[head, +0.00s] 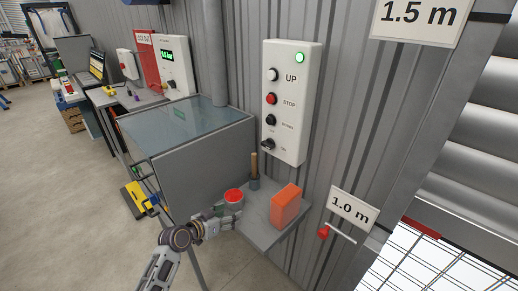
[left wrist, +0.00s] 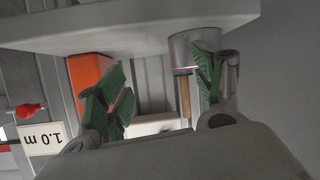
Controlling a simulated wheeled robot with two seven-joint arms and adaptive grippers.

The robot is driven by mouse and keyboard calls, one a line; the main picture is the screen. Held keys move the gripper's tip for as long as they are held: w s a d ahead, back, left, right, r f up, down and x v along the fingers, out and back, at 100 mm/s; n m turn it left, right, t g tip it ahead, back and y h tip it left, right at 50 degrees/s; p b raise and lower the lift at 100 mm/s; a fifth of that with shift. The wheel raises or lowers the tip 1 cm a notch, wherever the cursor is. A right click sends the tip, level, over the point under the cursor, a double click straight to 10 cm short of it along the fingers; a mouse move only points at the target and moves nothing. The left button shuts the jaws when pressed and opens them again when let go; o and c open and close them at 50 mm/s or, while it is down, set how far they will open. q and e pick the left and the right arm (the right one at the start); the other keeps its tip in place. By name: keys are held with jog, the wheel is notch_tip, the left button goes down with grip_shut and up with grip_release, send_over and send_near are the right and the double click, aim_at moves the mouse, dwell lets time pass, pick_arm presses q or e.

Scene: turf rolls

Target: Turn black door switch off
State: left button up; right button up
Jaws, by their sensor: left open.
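The white control box (head: 291,102) hangs on the ribbed wall in the head view, with a lit green lamp (head: 299,57) at its top. Below are a white UP button, a red STOP button, a black button (head: 271,120) and a black rotary switch (head: 267,145) lowest; its small label is unreadable. My left gripper (head: 226,211) is open, low and left of the box, beside a can with a red top (head: 233,196). In the left wrist view, upside down, the open fingers (left wrist: 163,82) have nothing between them; one overlaps the grey can (left wrist: 190,48). The switch is not discernible there.
A glass-topped cabinet (head: 185,125) stands left. A red-handled lever (head: 324,232) sits right of the shelf.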

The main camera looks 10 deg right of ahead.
pick_arm(q)
jog(key=w+d+r+m+h, duration=0.1)
jog(key=w+d+r+h, duration=0.1)
jog(key=r, duration=0.8)
jog(key=w+d+r+m+t+h, duration=0.1)
jog(key=w+d+r+m+h, duration=0.1)
jog(key=r, duration=0.8)
jog(key=shift+w+t+h+b, duration=0.3)
jog(key=shift+w+h+b, duration=0.05)
jog(key=shift+h+b, duration=0.05)
pick_arm(e)
jog(key=shift+w+a+f, duration=0.25)
jog(key=shift+w, duration=0.15)
jog(key=shift+w+a+f, duration=0.2)
jog(key=shift+w, duration=0.2)
pick_arm(q)
jog(key=shift+r, duration=0.1)
